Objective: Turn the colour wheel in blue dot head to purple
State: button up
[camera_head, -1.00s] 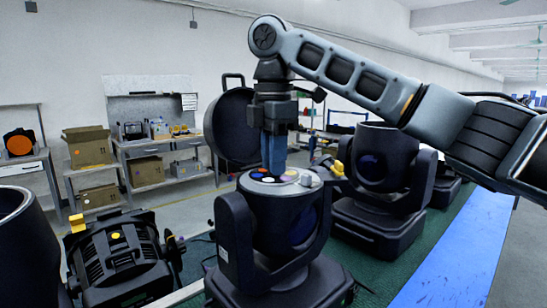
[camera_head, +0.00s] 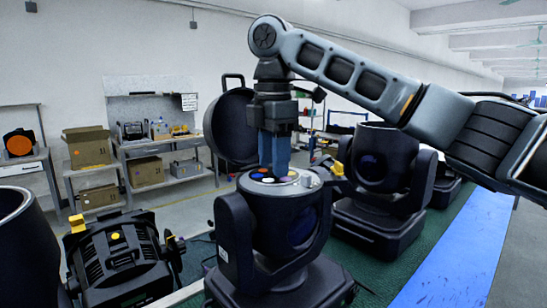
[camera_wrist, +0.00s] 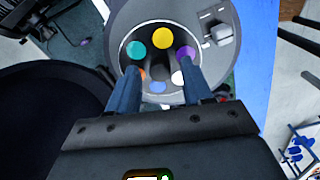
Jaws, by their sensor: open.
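The near moving head (camera_head: 272,225) stands upright with its top open, showing a colour wheel (camera_head: 268,178) with several coloured discs. In the wrist view the wheel (camera_wrist: 150,64) shows teal, yellow, purple (camera_wrist: 187,54), white, blue and orange discs around a dark centre. A blue dot marking the head cannot be made out. My gripper (camera_head: 274,170) points down over the wheel, fingers apart.
A dark round open cover (camera_head: 232,128) stands behind.

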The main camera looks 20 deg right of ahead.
jog(key=shift+r, duration=3.85)
